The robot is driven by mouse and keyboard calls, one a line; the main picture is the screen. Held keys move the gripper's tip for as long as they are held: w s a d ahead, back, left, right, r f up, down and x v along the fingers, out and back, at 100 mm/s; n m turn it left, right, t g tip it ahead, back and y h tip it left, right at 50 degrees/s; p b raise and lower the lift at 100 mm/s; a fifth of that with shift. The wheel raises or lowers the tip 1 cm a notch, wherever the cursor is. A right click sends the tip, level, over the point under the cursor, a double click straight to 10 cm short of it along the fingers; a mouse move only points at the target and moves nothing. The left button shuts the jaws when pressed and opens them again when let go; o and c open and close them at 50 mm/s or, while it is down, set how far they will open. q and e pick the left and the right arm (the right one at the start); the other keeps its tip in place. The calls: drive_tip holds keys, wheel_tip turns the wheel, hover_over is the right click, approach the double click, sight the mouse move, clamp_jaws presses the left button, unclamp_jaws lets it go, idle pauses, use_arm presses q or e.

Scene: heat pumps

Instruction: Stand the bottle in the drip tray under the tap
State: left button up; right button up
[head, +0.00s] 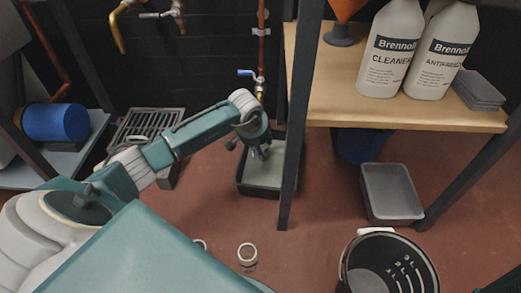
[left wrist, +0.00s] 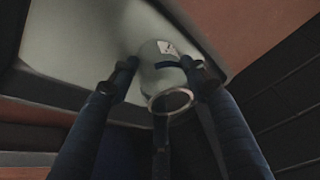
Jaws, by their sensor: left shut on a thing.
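My left gripper (head: 259,151) reaches down over the grey drip tray (head: 266,190) on the floor, below the tap (head: 260,87) with its blue lever. In the left wrist view, the fingers of my left gripper (left wrist: 163,73) are shut on a pale bottle (left wrist: 152,82) with a ring-shaped mouth and a small label. The bottle is seen against the pale tray floor (left wrist: 80,45); I cannot tell whether its base touches. In the head view the bottle is mostly hidden by the gripper.
A wooden shelf (head: 330,97) with white bottles stands right of the tray, its dark post (head: 292,170) close by. A grey bin (head: 392,190) and black bucket (head: 385,265) are at right. A ring-topped item (head: 247,252) stands in front.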

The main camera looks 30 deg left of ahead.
use_arm(q)
drive_tip(key=o, duration=1.2)
drive_tip(key=p+v, duration=0.7)
drive_tip(key=v, duration=0.5)
drive_tip(key=shift+p, duration=0.35)
